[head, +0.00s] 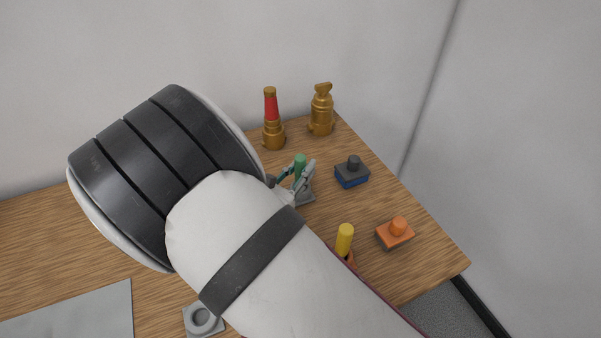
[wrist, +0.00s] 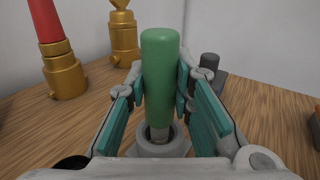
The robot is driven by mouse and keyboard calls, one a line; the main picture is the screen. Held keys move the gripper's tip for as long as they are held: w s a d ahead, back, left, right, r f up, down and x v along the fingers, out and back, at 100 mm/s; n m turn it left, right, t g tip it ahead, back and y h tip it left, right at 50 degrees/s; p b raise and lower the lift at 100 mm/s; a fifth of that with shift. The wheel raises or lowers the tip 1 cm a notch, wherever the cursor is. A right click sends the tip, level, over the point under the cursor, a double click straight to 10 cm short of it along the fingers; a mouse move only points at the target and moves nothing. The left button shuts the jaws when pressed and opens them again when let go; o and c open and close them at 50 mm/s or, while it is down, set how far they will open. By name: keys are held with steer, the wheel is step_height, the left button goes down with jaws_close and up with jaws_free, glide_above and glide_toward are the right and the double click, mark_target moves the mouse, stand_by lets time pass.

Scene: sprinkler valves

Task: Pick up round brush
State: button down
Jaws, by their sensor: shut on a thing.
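An upright green cylindrical handle (wrist: 160,75) stands between the fingers of my gripper (wrist: 163,92) in the wrist view. My gripper is shut on it, with a teal-padded finger at each side. A narrower grey part shows below the green, and its lower end sits in a round grey holder (wrist: 150,148). The brush end, if this is the round brush, is hidden in the holder. In the head view the green handle (head: 300,163) shows its top between the fingers of my gripper (head: 298,177), partly behind my arm.
A red-and-brass nozzle (head: 272,120) and a brass fitting (head: 321,112) stand behind. A blue-grey block (head: 352,173) and an orange block (head: 396,234) are to the right. A yellow handle (head: 344,238) stands nearer. A grey ring holder (head: 202,319) and grey sheet (head: 75,315) lie left.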

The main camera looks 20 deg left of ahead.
mark_target(297, 161)
steer(key=shift+r, duration=0.15)
steer(key=shift+r, duration=0.35)
steer(key=r, duration=0.1)
steer(key=s+r+p, duration=0.1)
steer(key=r+p, duration=0.1)
steer(key=shift+s+a, duration=0.15)
steer(key=shift+s, duration=0.1)
steer(key=s+r+p, duration=0.1)
steer(key=s+p, duration=0.4)
steer(key=s, duration=0.9)
steer(key=shift+s+a, duration=0.25)
steer(key=shift+a, duration=0.1)
